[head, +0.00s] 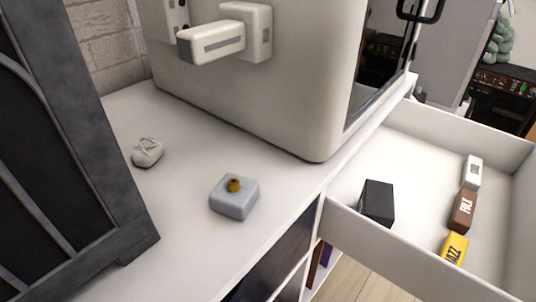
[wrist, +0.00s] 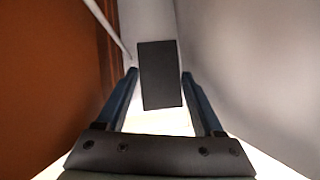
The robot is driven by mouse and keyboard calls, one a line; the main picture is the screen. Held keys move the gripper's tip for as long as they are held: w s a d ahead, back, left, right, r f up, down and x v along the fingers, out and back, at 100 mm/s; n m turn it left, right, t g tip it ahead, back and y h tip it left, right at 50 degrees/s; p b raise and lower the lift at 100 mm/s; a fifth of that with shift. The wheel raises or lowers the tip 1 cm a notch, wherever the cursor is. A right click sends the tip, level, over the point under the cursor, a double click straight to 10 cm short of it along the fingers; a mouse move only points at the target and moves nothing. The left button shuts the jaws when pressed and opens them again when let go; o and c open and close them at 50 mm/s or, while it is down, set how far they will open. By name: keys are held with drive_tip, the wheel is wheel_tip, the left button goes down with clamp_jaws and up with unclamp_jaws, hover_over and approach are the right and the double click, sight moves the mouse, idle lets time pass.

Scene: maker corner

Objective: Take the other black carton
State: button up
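In the wrist view my gripper (wrist: 160,73) has its two blue fingers spread apart. A plain black carton (wrist: 160,85) shows between them, its upper part reaching past the fingertips. Narrow gaps appear between its sides and the fingers, so I see no clear grip. In the head view a black carton (head: 377,202) sits in the left part of the open white drawer (head: 415,262). My gripper does not show in the head view. I cannot tell for certain whether the two views show different cartons.
In the drawer a white carton (head: 473,171), a brown one (head: 462,211) and a yellow one (head: 454,250) line the right side. An orange-brown surface (wrist: 45,80) and a grey one (wrist: 250,70) flank my gripper closely. A light blue block (head: 234,202) stands on the white top.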

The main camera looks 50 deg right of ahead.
drive_tip(key=c, duration=0.7)
drive_tip(key=shift+c, duration=0.2)
drive_tip(key=shift+r, duration=0.15)
